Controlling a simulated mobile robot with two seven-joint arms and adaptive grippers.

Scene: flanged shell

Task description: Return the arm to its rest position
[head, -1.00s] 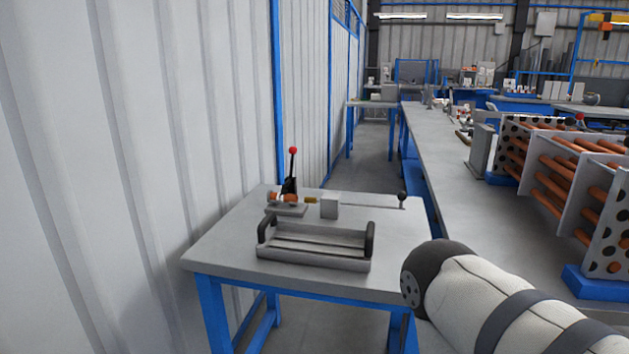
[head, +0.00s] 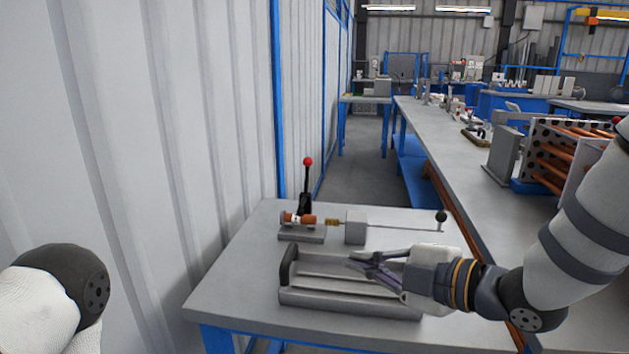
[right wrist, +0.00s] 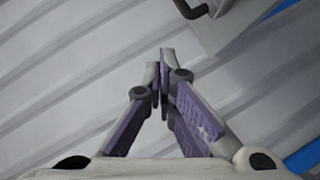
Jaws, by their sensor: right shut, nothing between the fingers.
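My right gripper (head: 372,268) shows in the head view over the grey tray (head: 340,299) on the small table. Its fingers point left and hide part of the tray's right side. In the right wrist view its fingertips (right wrist: 166,75) meet with nothing between them. My left arm shows only as a rounded joint at the lower left of the head view; the left gripper is out of view.
The small grey table (head: 233,292) has a blue frame. A red-knobbed lever fixture (head: 306,190) and a grey block with a rod (head: 356,228) stand behind the tray. A corrugated wall (head: 150,120) is on the left. A long bench (head: 440,140) runs along the right.

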